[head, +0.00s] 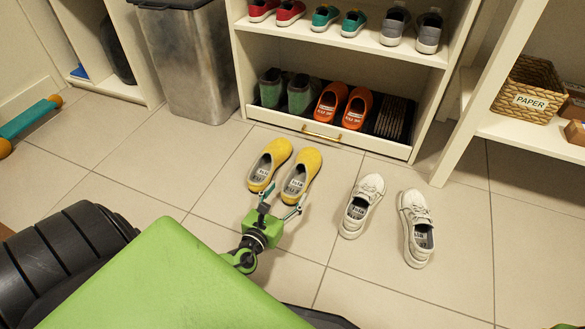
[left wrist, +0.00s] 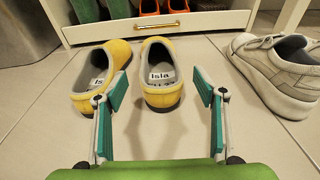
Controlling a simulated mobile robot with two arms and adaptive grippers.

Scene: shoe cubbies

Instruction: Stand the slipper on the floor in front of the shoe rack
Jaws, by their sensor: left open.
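Two yellow slippers stand upright side by side on the tiled floor in front of the shoe rack (head: 437,105), toes toward it. The left slipper (head: 268,160) and the right slipper (head: 306,165) both show grey insoles. In the left wrist view the right slipper (left wrist: 162,98) has its heel toward me, labelled "Isla", and the left slipper (left wrist: 88,103) is beside it. My left gripper (head: 283,205) is open behind the right slipper; its fingertips (left wrist: 160,88) flank the heel, with gaps visible. Whether the left finger touches the left slipper I cannot tell.
White lace-up shoes (head: 362,205) stand on the floor to the right. Orange shoes (head: 343,105) and green shoes sit on the rack's bottom shelf. A metal bin (head: 190,60) is at left, a basket (head: 530,90) marked "PAPER" at right. Floor between slippers and white shoes is clear.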

